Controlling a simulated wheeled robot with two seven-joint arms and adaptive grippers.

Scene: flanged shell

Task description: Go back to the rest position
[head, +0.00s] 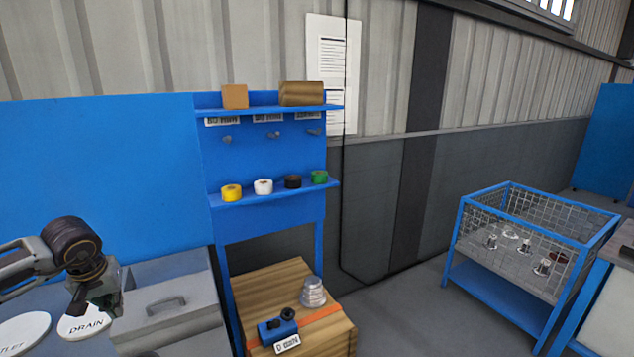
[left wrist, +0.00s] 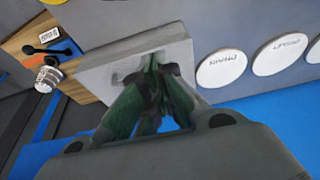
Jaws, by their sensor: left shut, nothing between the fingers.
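My left arm comes in from the left in the head view, and its dark gripper (head: 103,303) hangs over the workbench beside the white disc marked DRAIN (head: 84,326). In the left wrist view the gripper's greenish fingers (left wrist: 152,122) are shut with nothing between them, in front of a light grey box (left wrist: 105,82). A silver flanged shell (head: 313,292) stands on a wooden crate (head: 270,278), well to the right of the gripper. The shell also shows in the left wrist view (left wrist: 48,77). My right gripper is not in view.
A grey box with a handle (head: 168,304) stands close right of the gripper. A blue tool (head: 277,331) lies on the crate. A blue shelf rack (head: 268,160) holds several tape rolls. A wire-mesh cart (head: 532,230) with several metal parts stands at right, with open floor before it.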

